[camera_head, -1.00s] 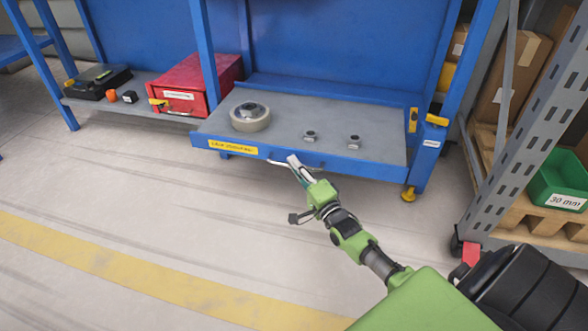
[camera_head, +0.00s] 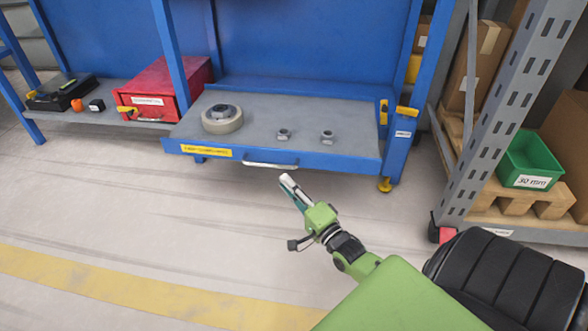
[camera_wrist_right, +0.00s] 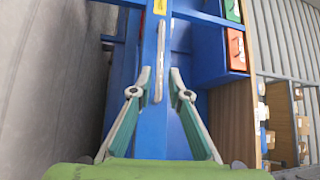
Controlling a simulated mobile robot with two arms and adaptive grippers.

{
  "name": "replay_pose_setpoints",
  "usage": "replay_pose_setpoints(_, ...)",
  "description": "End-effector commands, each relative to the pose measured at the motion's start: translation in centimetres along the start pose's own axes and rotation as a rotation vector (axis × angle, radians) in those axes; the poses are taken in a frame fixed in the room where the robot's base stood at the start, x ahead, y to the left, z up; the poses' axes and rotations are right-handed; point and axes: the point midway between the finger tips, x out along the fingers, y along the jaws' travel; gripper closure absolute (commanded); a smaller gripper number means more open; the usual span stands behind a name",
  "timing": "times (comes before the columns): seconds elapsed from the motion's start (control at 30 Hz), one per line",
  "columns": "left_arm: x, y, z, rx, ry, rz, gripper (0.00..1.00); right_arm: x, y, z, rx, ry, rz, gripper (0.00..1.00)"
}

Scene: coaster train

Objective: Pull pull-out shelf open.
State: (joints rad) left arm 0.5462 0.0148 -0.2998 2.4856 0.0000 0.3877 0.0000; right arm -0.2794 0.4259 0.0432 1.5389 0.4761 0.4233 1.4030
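The pull-out shelf (camera_head: 300,110) is a grey tray with a blue front edge and a yellow label. It juts forward from the blue rack. Its pale bar handle (camera_head: 270,165) is on the front edge, and the handle also shows in the right wrist view (camera_wrist_right: 160,62). My right gripper (camera_head: 288,181) is just in front of and below the handle, apart from it. My left gripper is out of view.
A grey roll (camera_head: 222,119) and two small metal parts (camera_head: 327,137) stand on the shelf. A red box (camera_head: 165,88) sits on the lower shelf at left. A grey rack with a green bin (camera_head: 530,161) stands at right. The floor in front is clear.

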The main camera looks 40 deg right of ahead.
Motion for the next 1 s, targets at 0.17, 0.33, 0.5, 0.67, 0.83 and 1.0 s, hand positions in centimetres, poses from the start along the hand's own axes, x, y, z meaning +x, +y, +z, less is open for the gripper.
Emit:
replay_pose_setpoints(0.17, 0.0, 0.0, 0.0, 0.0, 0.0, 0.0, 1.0, -2.2, 0.0, -0.1, 0.001, 0.001, 0.001, 0.84)
replay_pose_setpoints(0.33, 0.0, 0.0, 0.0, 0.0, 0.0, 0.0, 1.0, -2.9, 0.0, -0.1, 0.001, 0.001, 0.0, 0.84)
replay_pose_setpoints(0.5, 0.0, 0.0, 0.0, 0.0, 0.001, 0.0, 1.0, -2.9, 0.0, 0.0, 0.001, 0.001, -0.001, 0.84)
replay_pose_setpoints(0.67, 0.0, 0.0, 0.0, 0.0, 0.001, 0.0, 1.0, -2.9, 0.0, 0.0, 0.001, 0.001, 0.0, 0.84)
replay_pose_setpoints(0.83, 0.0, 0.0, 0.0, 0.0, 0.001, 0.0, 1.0, -2.9, 0.0, 0.0, 0.001, 0.001, 0.0, 0.84)
replay_pose_setpoints(1.0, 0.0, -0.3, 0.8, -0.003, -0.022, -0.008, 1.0, -2.5, -2.6, 1.5, -0.041, -0.018, -0.044, 0.84)
